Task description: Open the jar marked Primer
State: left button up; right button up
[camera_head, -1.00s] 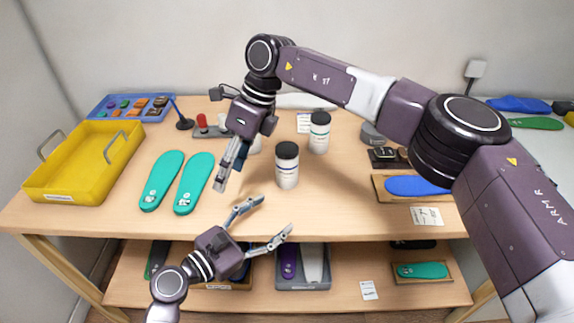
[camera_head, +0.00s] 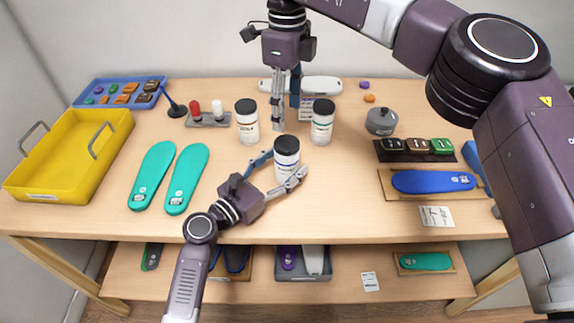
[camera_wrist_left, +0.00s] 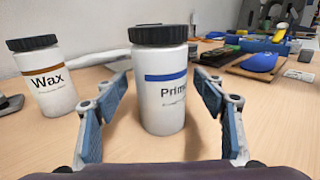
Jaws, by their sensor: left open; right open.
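The jar marked Primer (camera_head: 287,163) is white with a blue band and a black lid. It stands upright on the table. In the left wrist view the Primer jar (camera_wrist_left: 160,95) stands between the open fingers, with a gap showing on each side. My left gripper (camera_head: 283,172) is open around the jar's body at table height; its point in the left wrist view (camera_wrist_left: 162,110) lies on the jar. The black lid (camera_wrist_left: 159,35) is on the jar. My right gripper (camera_head: 287,115) is open, fingers pointing down, behind the Primer jar and between two other jars.
The Wax jar (camera_wrist_left: 48,80) stands left of the Primer jar; in the head view a jar with a red-brown band (camera_head: 247,122) stands behind left. A green-banded jar (camera_head: 322,122) stands behind right. Teal insoles (camera_head: 153,175) lie left, near a yellow tray (camera_head: 120,150). A grey pot (camera_head: 381,122) stands right.

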pick_arm(q)
jog(key=shift+w+d+r, duration=0.1)
jog(key=shift+w+d, duration=0.25)
jog(key=shift+d, duration=0.05)
grip_shut()
dwell(0.4)
